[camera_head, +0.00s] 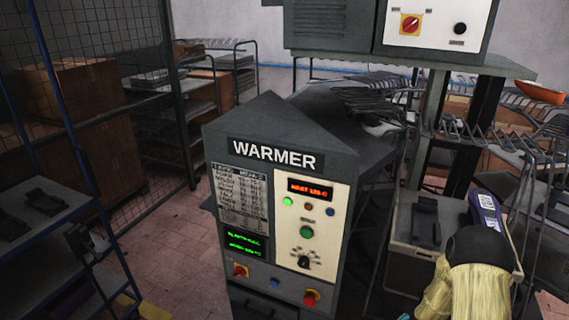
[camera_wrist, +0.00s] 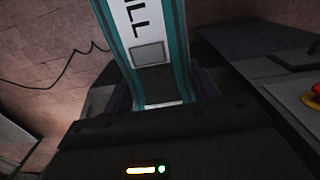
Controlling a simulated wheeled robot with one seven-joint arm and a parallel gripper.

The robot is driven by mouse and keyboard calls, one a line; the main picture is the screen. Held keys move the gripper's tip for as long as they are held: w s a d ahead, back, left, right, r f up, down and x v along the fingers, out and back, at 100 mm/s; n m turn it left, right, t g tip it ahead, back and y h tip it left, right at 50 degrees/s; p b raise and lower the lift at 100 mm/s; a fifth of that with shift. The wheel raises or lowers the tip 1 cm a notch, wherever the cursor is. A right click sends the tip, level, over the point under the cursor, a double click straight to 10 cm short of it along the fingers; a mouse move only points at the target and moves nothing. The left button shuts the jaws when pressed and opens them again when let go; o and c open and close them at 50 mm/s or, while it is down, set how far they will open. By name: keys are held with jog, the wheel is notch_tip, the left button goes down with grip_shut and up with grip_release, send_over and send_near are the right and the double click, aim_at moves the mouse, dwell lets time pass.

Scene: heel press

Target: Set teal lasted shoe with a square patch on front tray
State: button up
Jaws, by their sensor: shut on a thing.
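A teal-edged thing with a white lettered strip and a grey square patch, the teal lasted shoe (camera_wrist: 149,52), stands out ahead of my gripper (camera_wrist: 165,92) in the wrist view. My gripper is shut on its near end, with a dark finger on either side. Its far end runs out of the picture. In the head view a small teal part (camera_head: 437,300) shows at the bottom, beside my yellow-sleeved arm; my fingers are hidden there. I cannot tell which surface is the front tray.
The grey warmer (camera_head: 275,152) fills the middle. To its right, a grey surface (camera_head: 408,262) holds a black block (camera_head: 425,220) and a purple thing with a white label (camera_head: 487,212), close to my arm. Wire racks (camera_head: 510,145) stand behind. A red knob (camera_wrist: 314,94) is at right in the wrist view.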

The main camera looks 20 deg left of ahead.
jog(key=s+f, duration=0.3)
jog(key=f, duration=0.7)
jog(key=shift+s+f, duration=0.15)
jog(key=shift+f, duration=0.25)
jog(key=shift+a, duration=0.1)
